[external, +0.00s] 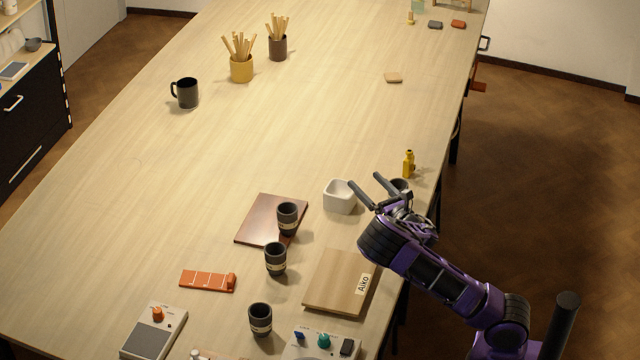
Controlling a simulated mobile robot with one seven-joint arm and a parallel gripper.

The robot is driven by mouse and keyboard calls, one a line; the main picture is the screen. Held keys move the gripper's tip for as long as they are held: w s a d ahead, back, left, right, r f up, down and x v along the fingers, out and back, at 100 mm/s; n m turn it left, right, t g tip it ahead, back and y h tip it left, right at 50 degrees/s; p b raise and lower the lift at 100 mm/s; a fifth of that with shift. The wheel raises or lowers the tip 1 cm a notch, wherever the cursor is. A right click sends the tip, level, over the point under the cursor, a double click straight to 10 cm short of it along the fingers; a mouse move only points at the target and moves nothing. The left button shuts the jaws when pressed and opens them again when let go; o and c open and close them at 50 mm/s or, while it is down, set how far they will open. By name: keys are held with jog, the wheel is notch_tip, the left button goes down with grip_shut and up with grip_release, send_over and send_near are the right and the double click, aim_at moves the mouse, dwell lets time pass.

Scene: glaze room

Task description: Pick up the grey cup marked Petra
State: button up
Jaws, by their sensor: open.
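Several dark grey cups with pale label bands stand upright on the long table. One grey cup (287,218) is on a reddish-brown board. A second grey cup (275,259) stands just in front of it, and a third grey cup (260,319) stands nearer the front. Another dark cup (400,185) shows partly behind my gripper. The labels are too small to read, so I cannot tell which one is marked Petra. My gripper (365,181) is open and empty, its fingers pointing up-left above the table's right side, near the partly hidden cup.
A white square bowl (339,198) and a yellow bottle (408,165) stand near my gripper. A wooden board marked Aiko (328,283), the reddish-brown board (258,226), an orange strip (205,281) and two devices lie nearer. A black mug (187,94) stands farther back; the table's middle is clear.

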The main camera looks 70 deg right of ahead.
jog(key=s+f+g+b, duration=0.1)
jog(key=s+f+b, duration=0.2)
jog(key=s, duration=0.6)
jog(key=s+d+f+g+h+b, duration=0.1)
jog(key=s+f+g+b, duration=0.1)
jog(key=s+f+b, duration=0.2)
jog(key=s+f, duration=0.2)
jog(key=s, duration=0.2)
jog(key=shift+s+f, duration=0.15)
jog(key=shift+s, duration=0.25)
jog(key=shift+d+g+b, duration=0.25)
jog(key=shift+g+b, duration=0.05)
jog(key=shift+b, duration=0.7)
jog(key=x, duration=0.8)
jog(key=shift+w+d+r, duration=0.25)
jog(key=shift+d+r, duration=0.05)
jog(key=shift+d, duration=0.05)
jog(key=shift+x, duration=3.1)
jog(key=shift+w+a+f, duration=0.15)
jog(key=shift+a+f, duration=0.05)
jog(key=shift+c, duration=0.2)
